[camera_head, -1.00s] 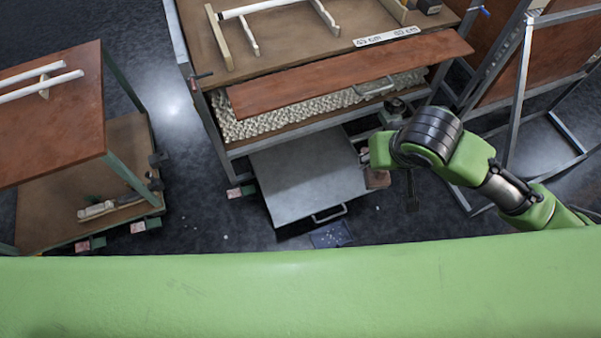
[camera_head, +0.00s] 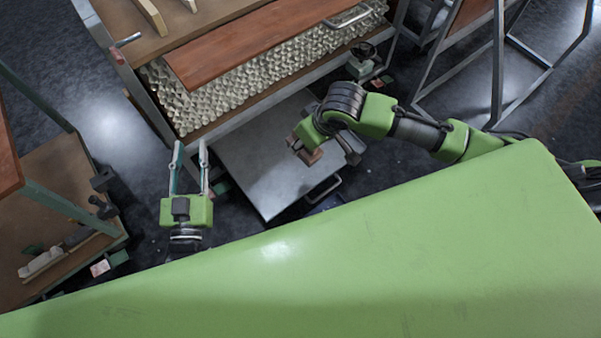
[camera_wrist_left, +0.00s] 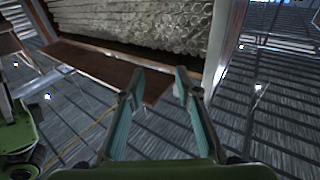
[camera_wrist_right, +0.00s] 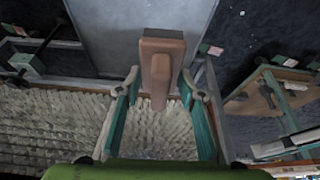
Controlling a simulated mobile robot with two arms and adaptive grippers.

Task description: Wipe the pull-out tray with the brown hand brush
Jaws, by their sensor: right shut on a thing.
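The pull-out tray (camera_head: 262,177) is a flat grey metal sheet low under the workbench, with a handle (camera_head: 324,190) at its front edge. It also shows at the top of the right wrist view (camera_wrist_right: 105,35). My right gripper (camera_head: 298,148) is shut on the brown hand brush (camera_head: 311,157) and holds it over the right part of the tray; whether it touches is unclear. In the right wrist view the brush (camera_wrist_right: 160,60) sticks out between the fingers. My left gripper (camera_head: 191,147) is open and empty, left of the tray.
The bench holds many glass tubes (camera_head: 215,98) under a red-brown board (camera_head: 260,40), just above the tray. A cart (camera_head: 65,235) stands at the left. A metal frame (camera_head: 497,70) stands at the right. Dark floor lies between bench and cart.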

